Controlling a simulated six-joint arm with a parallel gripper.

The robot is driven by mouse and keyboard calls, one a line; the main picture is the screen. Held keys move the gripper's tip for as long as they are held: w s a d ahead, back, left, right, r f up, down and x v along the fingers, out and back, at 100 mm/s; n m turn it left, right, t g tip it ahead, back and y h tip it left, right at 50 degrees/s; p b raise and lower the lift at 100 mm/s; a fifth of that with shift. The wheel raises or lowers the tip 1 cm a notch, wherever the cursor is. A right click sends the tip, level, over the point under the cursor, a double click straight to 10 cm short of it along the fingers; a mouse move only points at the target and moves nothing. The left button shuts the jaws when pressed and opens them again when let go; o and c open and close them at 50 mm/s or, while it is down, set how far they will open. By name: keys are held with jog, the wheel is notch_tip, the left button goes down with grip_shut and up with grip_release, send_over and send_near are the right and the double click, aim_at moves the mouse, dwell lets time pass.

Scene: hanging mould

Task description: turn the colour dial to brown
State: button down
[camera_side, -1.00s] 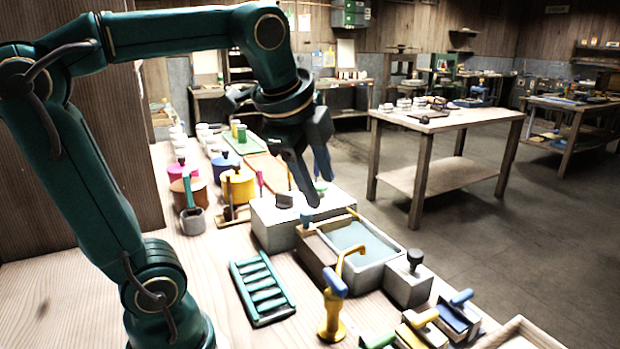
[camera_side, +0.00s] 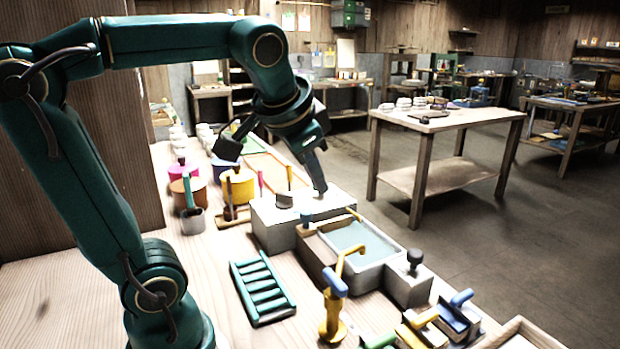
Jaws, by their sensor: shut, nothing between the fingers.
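A pale grey box (camera_side: 275,233) stands on the bench at the centre of the side view. A dark grey knob (camera_side: 284,200) sits on its top, toward the left. I cannot tell for sure which part of the box is the colour dial, and no colour marks or pointer can be read. My gripper (camera_side: 321,190) points down over the right part of the box top, to the right of the dark knob. Its fingers are together with nothing visible between them. The tips are at or just above the box top; contact cannot be told. They hide part of that surface.
In front of the box are a water basin (camera_side: 397,262), a yellow tap (camera_side: 333,312) and a green rack (camera_side: 262,290). Coloured pots, including a yellow one (camera_side: 238,187), stand behind to the left. Bare bench lies left of the rack.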

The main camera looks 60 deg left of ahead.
jog(key=a+f+n+g+y, duration=0.1)
jog(key=a+n, duration=0.3)
jog(key=n, duration=0.4)
jog(key=a+f+n+y, duration=0.1)
jog(key=a+f+n, duration=0.15)
jog(key=n, duration=0.55)
jog(key=n+g+y, duration=0.2)
jog(key=n, duration=0.5)
send_near(283, 205)
jog(key=f, duration=0.1)
jog(key=s+f, duration=0.1)
jog(key=s+a+f, duration=0.1)
jog(key=f, duration=0.1)
jog(key=shift+s+a, duration=0.15)
jog(key=shift+s, duration=0.1)
jog(key=shift+w+a+f, duration=0.1)
jog(key=shift+w+a, duration=0.3)
jog(key=shift+w, duration=0.2)
jog(key=shift+w+a+f, duration=0.1)
jog(key=shift+w+a, duration=0.3)
jog(key=shift+w, duration=0.2)
jog(key=shift+w+a, duration=0.4)
jog(key=shift+w, duration=0.25)
